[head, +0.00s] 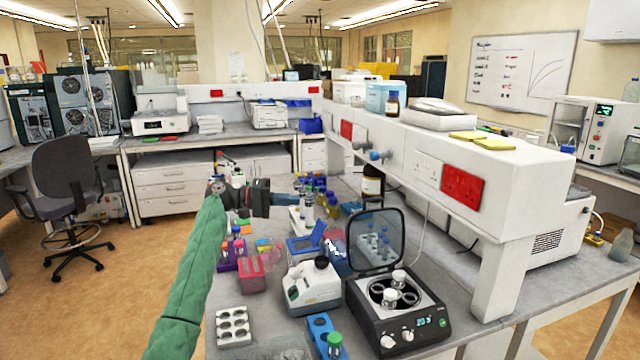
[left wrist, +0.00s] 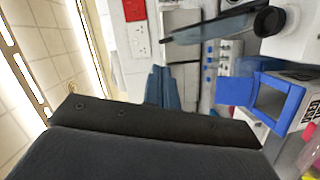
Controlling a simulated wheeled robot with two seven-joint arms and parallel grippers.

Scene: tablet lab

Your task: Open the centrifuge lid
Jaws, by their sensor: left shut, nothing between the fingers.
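The centrifuge (head: 418,322) is a dark box with a lit display and knobs, at the front right of the bench in the head view. Its dark see-through lid (head: 376,238) stands raised, nearly upright, at the back of the box. White-capped items show in the uncovered bowl. My left gripper (head: 298,201) is shut and empty, above the bench to the left of the lid and apart from it. Its blue fingers also show in the left wrist view (left wrist: 160,86). A dark panel (left wrist: 212,27) there may be the lid seen nearly edge-on. My right gripper is in neither view.
A white device with a black top (head: 313,288) stands left of the centrifuge. Behind it is a small device with a raised blue flap (head: 312,238). Tube racks (head: 250,272) stand farther left. A white raised shelf (head: 430,150) runs along the right.

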